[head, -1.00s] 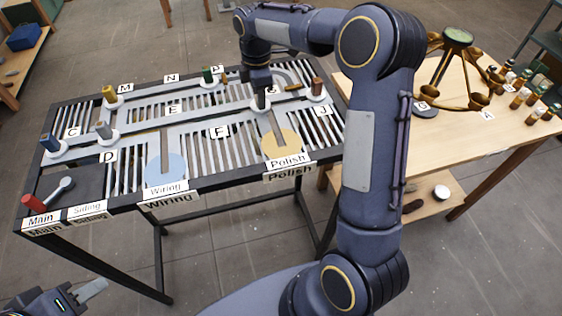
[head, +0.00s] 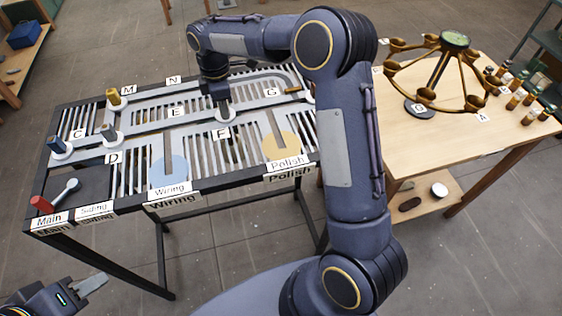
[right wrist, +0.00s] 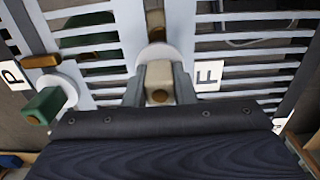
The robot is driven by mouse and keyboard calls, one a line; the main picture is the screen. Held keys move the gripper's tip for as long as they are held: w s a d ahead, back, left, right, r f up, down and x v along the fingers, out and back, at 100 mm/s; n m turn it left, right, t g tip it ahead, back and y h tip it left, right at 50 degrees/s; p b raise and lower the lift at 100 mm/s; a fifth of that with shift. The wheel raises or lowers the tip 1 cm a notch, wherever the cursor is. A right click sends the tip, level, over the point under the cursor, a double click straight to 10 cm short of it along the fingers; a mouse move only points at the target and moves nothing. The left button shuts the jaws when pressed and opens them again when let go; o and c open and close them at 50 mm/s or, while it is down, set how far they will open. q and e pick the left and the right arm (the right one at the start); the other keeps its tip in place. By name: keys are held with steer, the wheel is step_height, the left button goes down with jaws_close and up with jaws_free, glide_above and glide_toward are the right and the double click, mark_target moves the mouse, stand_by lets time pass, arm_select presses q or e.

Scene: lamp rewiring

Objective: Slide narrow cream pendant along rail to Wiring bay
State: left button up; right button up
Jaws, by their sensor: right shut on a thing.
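The narrow cream pendant (right wrist: 158,80) stands between the two fingers of my right gripper (right wrist: 160,90), which is shut on it. Its white round base (head: 225,115) sits on the rail beside the F label in the head view; my gripper hides the pendant itself there. The Wiring bay (head: 182,172), with a pale blue disc, is at the front edge, to the left of and nearer than the pendant. A slot runs back from it toward the rail. My left gripper (head: 90,286) is at the lower left, away from the rack; its jaw opening is unclear.
A green one (right wrist: 45,105) shows in the wrist view. The Polish bay (head: 290,145) is to the right. A red-handled lever (head: 42,203) is at front left.

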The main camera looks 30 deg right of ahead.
steer(key=shift+w+a+p, duration=0.4)
steer(key=shift+a+p, duration=0.05)
steer(key=shift+a, duration=1.2)
steer(key=shift+w+a+p, duration=0.35)
steer(key=shift+a+p, duration=0.1)
steer(key=shift+a, duration=1.2)
steer(key=shift+w+a+p, duration=0.4)
steer(key=shift+a+p, duration=0.05)
steer(key=shift+a, duration=1.2)
steer(key=shift+a, duration=0.1)
steer(key=a, duration=0.2)
steer(key=w+a, duration=0.1)
steer(key=a, duration=0.2)
steer(key=shift+w+a, duration=0.25)
steer(key=shift+a, duration=0.1)
